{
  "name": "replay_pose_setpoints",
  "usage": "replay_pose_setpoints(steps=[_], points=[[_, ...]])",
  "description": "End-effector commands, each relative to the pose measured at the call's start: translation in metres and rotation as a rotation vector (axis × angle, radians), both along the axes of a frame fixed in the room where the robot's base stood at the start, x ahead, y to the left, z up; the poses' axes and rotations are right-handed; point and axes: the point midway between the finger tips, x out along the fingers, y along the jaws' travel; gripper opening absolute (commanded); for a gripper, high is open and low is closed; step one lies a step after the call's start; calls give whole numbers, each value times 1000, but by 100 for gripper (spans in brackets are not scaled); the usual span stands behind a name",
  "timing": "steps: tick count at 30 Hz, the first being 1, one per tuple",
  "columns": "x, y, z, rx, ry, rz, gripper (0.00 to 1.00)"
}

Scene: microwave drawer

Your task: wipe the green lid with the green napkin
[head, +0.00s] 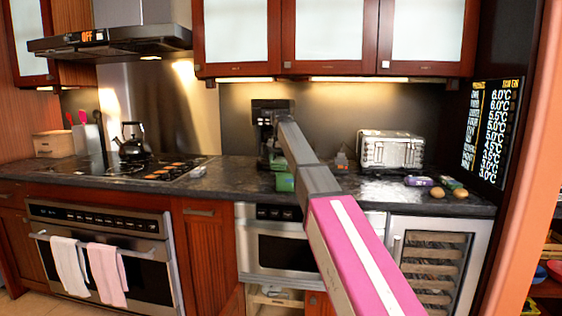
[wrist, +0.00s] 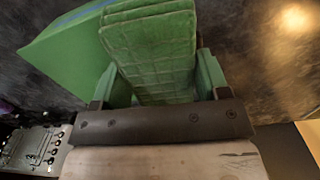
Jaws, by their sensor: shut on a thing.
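My gripper (wrist: 157,78) is shut on the green napkin (wrist: 150,40), a thick folded pad with a grid pattern that sticks out between the two fingers in the wrist view. A flat, smooth green surface with a blue line near its far edge, which looks like the green lid (wrist: 65,50), lies left of and behind the napkin. The napkin overlaps it in the picture; I cannot tell whether they touch. In the head view my arm reaches over the counter and hides most of the gripper. A small green patch (head: 285,182) shows below it, too small to tell lid from napkin.
The dark stone counter (head: 235,180) carries a silver toaster (head: 391,150) to the right, with small items (head: 437,192) near its front edge. A black coffee machine (head: 268,115) stands behind my arm. A kettle (head: 133,140) and stove are left. Upper cabinets hang above.

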Motion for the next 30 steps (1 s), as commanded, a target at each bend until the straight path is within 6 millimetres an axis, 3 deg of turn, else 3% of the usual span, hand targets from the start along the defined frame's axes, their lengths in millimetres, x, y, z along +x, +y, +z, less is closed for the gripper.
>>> replay_pose_setpoints(steps=[22, 30], points=[[0, -1, -11, 0, 0, 0, 50], [-2, -15, -10, 0, 0, 0, 50]])
